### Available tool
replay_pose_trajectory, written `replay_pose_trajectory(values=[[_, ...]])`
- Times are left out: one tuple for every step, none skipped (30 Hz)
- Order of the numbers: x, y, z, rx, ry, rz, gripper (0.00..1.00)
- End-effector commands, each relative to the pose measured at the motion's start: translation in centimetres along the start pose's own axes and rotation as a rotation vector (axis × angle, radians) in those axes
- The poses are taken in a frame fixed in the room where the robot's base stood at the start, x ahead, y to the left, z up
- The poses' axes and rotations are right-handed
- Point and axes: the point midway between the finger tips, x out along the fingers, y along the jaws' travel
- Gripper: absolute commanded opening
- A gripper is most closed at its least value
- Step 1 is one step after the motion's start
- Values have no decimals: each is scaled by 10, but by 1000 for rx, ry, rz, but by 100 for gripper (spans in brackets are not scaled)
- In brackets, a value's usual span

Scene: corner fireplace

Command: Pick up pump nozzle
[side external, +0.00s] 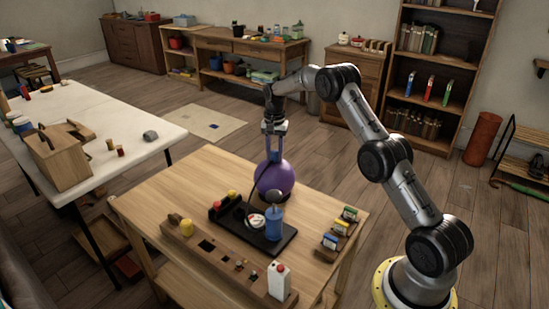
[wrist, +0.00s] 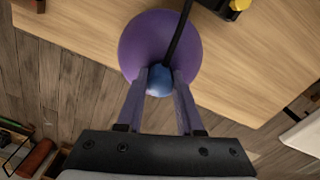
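A purple ball (side external: 277,180) stands on the wooden table. A rounded blue piece with a black hose, which looks like the pump nozzle (wrist: 159,80), is at the ball's upper side. My gripper (side external: 273,155) points down just over the ball. In the wrist view my two fingers (wrist: 160,82) lie against both sides of the blue piece and look shut on it. The black hose (wrist: 180,35) runs away from it across the ball. The blue pump cylinder (side external: 273,222) stands upright on a black base (side external: 265,243). The nozzle's lower end is hidden.
A wooden block with cutouts (side external: 225,262) runs along the table's front edge, with a white carton (side external: 279,281) at its right end. A small rack of colored items (side external: 340,228) stands right. A yellow-and-black item (side external: 224,205) lies left of the ball. A white table (side external: 110,130) stands left.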

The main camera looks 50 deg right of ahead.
Motion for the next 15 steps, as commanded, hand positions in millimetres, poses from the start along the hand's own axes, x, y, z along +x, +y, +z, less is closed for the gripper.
replay_pose_trajectory(values=[[0, 0, 0, 0, 0, 0, 25], [0, 0, 0, 0, 0, 0, 20], [0, 0, 0, 0, 0, 0, 12], [0, 0, 0, 0, 0, 0, 7], [0, 0, 0, 0, 0, 0, 2], [0, 0, 0, 0, 0, 0, 0], [0, 0, 0, 0, 0, 0, 0], [0, 0, 0, 0, 1, 0, 0], [0, 0, 0, 0, 1, 0, 0], [0, 0, 0, 0, 1, 0, 0], [0, 0, 0, 0, 1, 0, 0], [0, 0, 0, 0, 1, 0, 0], [-1, 0, 0, 0, 1, 0, 0], [-1, 0, 0, 0, 1, -1, 0], [-1, 0, 0, 0, 1, -1, 0]])
